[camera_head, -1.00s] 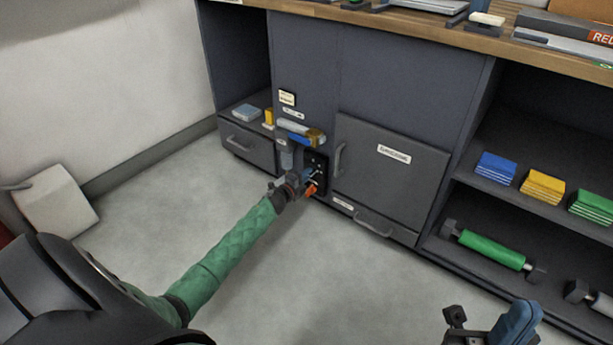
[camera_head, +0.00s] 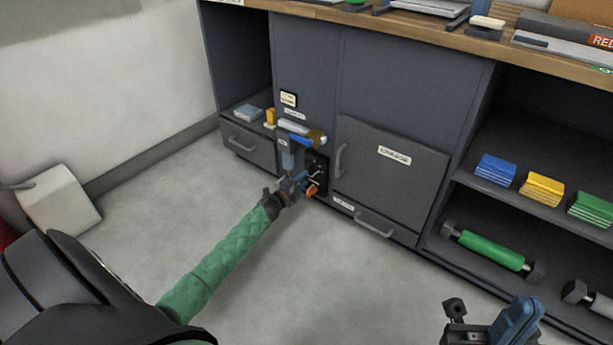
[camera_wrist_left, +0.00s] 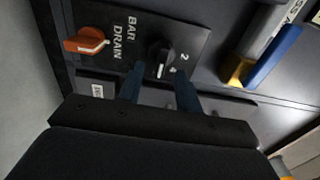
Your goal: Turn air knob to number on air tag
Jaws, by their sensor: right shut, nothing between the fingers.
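The black air knob (camera_wrist_left: 160,52) with a white pointer line sits on a dark panel (camera_head: 316,166). In the head view my left gripper (camera_head: 298,182) is in front of the panel. A small cream tag (camera_head: 288,99) is on the cabinet above, its writing unreadable; I cannot tell if it is the air tag. My right gripper (camera_head: 492,325) is shut and empty at the lower right.
An orange drain handle (camera_wrist_left: 86,41) is close beside the knob, by the words BAR and DRAIN. A blue, white and yellow part (camera_wrist_left: 258,55) projects on the other side. A cabinet door (camera_head: 390,175) is right of the panel. The floor in front is clear.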

